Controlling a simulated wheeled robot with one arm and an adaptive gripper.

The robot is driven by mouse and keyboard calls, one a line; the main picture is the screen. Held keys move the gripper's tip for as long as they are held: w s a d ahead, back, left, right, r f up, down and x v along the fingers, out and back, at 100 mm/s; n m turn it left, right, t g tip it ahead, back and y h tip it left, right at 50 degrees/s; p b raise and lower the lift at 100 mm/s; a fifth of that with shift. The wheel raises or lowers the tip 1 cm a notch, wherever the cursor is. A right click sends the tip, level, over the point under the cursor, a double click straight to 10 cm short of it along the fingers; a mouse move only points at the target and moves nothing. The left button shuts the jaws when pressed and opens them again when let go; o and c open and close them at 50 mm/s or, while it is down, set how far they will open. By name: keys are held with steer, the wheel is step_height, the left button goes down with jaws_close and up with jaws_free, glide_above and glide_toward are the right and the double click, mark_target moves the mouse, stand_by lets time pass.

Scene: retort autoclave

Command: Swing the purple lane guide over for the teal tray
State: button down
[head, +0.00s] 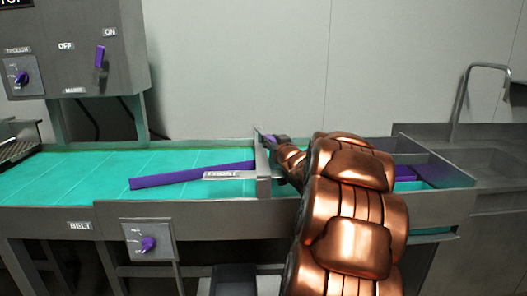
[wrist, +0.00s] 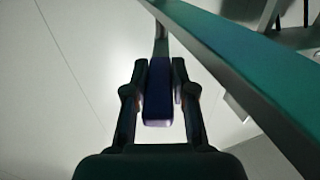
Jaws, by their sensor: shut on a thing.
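The purple lane guide (head: 190,176) is a long bar lying slantwise across the teal belt. Its left end points to the near edge and its right end meets a grey upright plate. My gripper (head: 270,138) is at the belt's far side, by the top of that plate, shut on a purple handle. The wrist view shows the purple handle (wrist: 157,95) between both fingers of my gripper (wrist: 159,85). My arm hides how handle and bar join. Right of my arm, teal and purple surfaces show inside a grey-walled section (head: 458,180); I cannot tell whether one is the teal tray.
The teal belt (head: 60,175) runs left in a grey frame with a purple knob (head: 148,243) on its front. A control box (head: 75,50) with purple switches hangs at upper left. A sink with a tap (head: 465,90) stands at right. The wall behind is plain.

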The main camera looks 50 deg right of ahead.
steer(key=shift+w+a+r+b, duration=0.1)
steer(key=shift+a+b, duration=0.1)
steer(key=shift+b, duration=0.15)
steer(key=c, duration=1)
jaws_free()
steer(key=shift+a, duration=0.1)
steer(key=shift+o, duration=0.2)
steer(key=v, duration=1.2)
steer(key=shift+a, duration=0.15)
steer(key=shift+c, duration=0.3)
